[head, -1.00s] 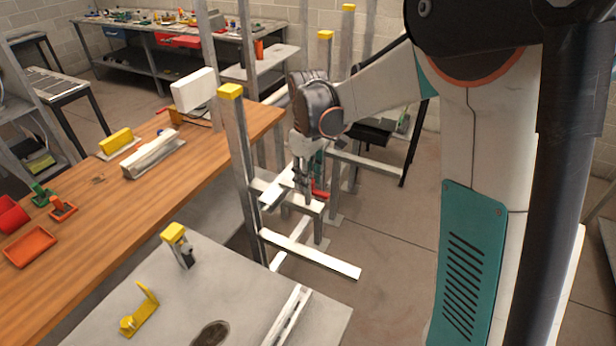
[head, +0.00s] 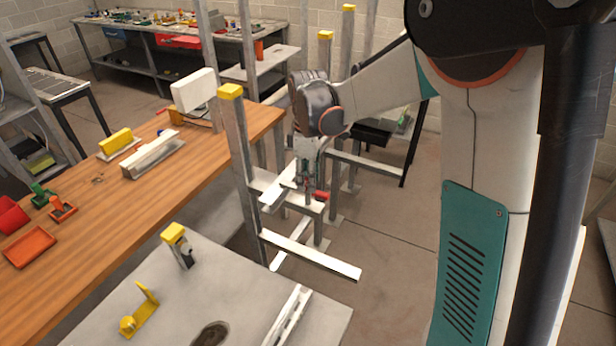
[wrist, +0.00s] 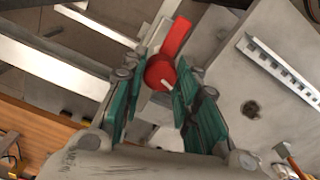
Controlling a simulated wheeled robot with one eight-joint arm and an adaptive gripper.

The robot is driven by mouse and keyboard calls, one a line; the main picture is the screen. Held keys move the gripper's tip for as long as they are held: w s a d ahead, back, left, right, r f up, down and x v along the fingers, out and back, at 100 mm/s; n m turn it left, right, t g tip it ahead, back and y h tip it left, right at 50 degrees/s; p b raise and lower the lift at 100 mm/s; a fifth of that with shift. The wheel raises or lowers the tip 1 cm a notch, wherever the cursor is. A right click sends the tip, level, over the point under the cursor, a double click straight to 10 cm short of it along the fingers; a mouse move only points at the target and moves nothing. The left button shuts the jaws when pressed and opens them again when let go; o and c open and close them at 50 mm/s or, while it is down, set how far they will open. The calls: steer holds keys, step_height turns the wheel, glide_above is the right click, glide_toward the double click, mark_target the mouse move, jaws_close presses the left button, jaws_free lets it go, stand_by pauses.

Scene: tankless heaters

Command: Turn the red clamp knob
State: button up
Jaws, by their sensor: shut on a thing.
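The red clamp knob (wrist: 160,71) is a round red body with a pale mark and a flat red arm running up and right in the wrist view. It sits on a pale metal bar of the frame. In the head view it is a small red patch (head: 321,195) beside the fingertips. My gripper (head: 309,191) points down at it. In the wrist view the teal fingers of my gripper (wrist: 157,84) stand on both sides of the round part, shut on it. The finger contacts are partly hidden.
A metal post with a yellow cap (head: 231,92) stands left of my gripper, and rails of the frame (head: 310,254) lie below it. A wooden bench (head: 110,215) with bins and parts is on the left. A grey table (head: 230,290) is in front. Open floor lies to the right.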

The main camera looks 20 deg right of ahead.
steer(key=o, duration=1.1)
steer(key=shift+c, duration=0.2)
step_height(320, 180, up, 12)
steer(key=s+f+m+t+b, duration=0.3)
steer(key=s+f+m+b, duration=0.1)
steer(key=s, duration=0.7)
steer(key=s+f+m+t+b, duration=0.3)
steer(key=s+f+m, duration=0.3)
steer(key=s, duration=0.6)
steer(key=shift+s+m+t+b, duration=0.2)
steer(key=shift+m+t+b, duration=0.3)
steer(key=shift+m, duration=0.6)
